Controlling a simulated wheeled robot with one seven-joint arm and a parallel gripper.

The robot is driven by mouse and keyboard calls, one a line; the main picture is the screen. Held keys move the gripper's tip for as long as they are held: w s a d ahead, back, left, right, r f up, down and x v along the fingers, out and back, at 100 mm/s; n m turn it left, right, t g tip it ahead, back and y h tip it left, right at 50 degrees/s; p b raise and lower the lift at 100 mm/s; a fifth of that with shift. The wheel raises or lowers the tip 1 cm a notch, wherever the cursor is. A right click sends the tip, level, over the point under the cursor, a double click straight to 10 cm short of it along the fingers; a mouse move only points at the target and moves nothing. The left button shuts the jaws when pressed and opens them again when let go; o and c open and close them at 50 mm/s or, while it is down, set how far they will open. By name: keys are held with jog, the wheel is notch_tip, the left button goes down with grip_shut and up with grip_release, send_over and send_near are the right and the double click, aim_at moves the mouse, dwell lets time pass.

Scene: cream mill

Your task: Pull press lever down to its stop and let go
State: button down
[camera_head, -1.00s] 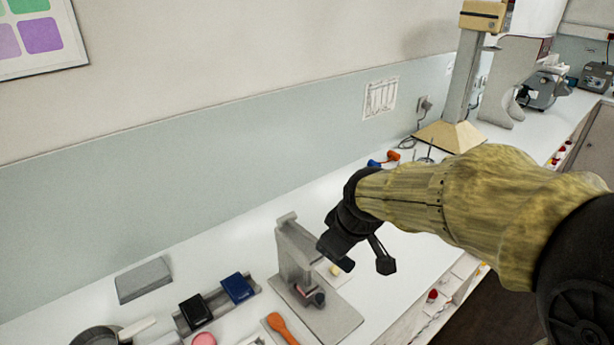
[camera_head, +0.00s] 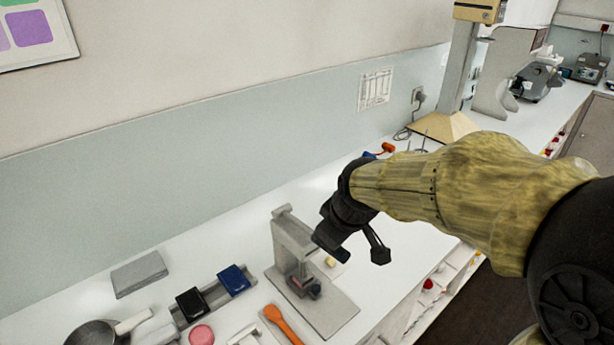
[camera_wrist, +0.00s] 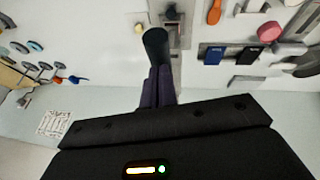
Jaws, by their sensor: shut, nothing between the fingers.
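The press (camera_head: 287,238) is a grey upright stand on a flat grey base plate on the white bench. A dark knob (camera_head: 314,291) shows low at its front, by a pinkish part; I take it for the lever's end, but the lever is hard to make out. My gripper (camera_head: 379,254) is above and to the right of the press, apart from the knob in the head view. In the wrist view its dark fingers (camera_wrist: 157,86) are together and point towards the press (camera_wrist: 176,36). A dark rounded end overlaps the press there; I cannot tell whether it is a fingertip or the knob.
Left of the press are a dark blue box (camera_head: 234,280), a black box (camera_head: 192,303), a pink disc (camera_head: 201,334) and a pan (camera_head: 92,333). An orange spoon-like tool (camera_head: 281,322) lies close to the press base. The bench behind the press is clear to the wall.

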jog(key=r+p, duration=0.2)
jog(key=r, duration=0.1)
jog(key=r+p, duration=0.1)
jog(key=p, duration=0.1)
jog(key=shift+s+a+r, duration=0.15)
jog(key=shift+s+a, duration=0.05)
jog(key=shift+a, duration=0.15)
jog(key=s+d+r+b, duration=0.2)
jog(key=s+d+r, duration=0.1)
jog(key=s+r, duration=0.2)
jog(key=shift+v, duration=1.05)
jog(key=shift+w+a, duration=0.1)
jog(key=shift+w, duration=0.1)
jog(key=s+d+f+m+g, duration=0.1)
jog(key=d+f+m, duration=0.3)
jog(key=f, duration=0.6)
jog(key=s+d+f+m+g+h, duration=0.1)
jog(key=d+f+m, duration=0.4)
jog(key=f, duration=0.5)
jog(key=shift+s+m+h, duration=0.3)
jog(key=shift+s, duration=0.35)
